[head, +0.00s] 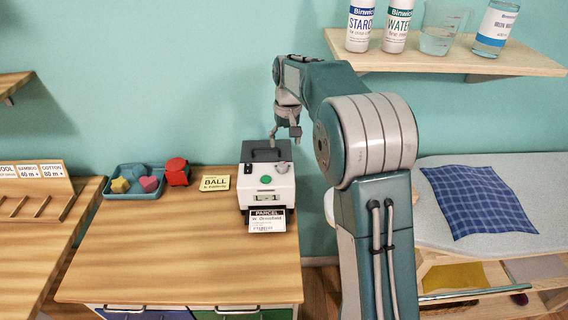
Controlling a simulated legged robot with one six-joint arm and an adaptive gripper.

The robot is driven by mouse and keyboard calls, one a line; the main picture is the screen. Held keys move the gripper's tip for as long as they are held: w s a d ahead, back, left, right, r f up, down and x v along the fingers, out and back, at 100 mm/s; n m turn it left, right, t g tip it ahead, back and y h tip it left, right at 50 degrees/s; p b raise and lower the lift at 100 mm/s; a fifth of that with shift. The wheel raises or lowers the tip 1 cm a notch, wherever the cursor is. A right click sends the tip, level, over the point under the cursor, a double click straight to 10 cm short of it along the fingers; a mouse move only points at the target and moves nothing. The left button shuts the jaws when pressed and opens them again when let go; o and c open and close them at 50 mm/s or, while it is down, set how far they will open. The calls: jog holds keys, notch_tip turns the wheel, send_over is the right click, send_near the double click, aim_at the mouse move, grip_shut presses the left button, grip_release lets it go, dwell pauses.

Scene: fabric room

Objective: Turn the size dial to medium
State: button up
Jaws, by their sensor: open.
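A white label printer (255,199) with a dark top stands at the right back of the wooden desk. A round pale dial (282,168) is on its upper face; the setting it points to is too small to read. A green button (265,179) is left of the dial. A small display (266,194) below seems to show a 1. A printed parcel label (267,220) sticks out of its front. My gripper (285,136) is open and empty, above the back of the printer, apart from the dial.
A yellow card (215,183), a red object (177,172) and a blue tray (125,190) of colored shapes lie left of the printer. The desk front (180,260) is clear. A shelf (430,62) with bottles hangs above right. An ironing board (440,225) with blue cloth stands right.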

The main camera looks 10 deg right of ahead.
aim_at(283, 164)
jog(key=f, duration=0.8)
jog(key=shift+a+f, duration=0.15)
jog(key=shift+a, duration=0.2)
jog(key=shift+c, duration=0.3)
grip_shut()
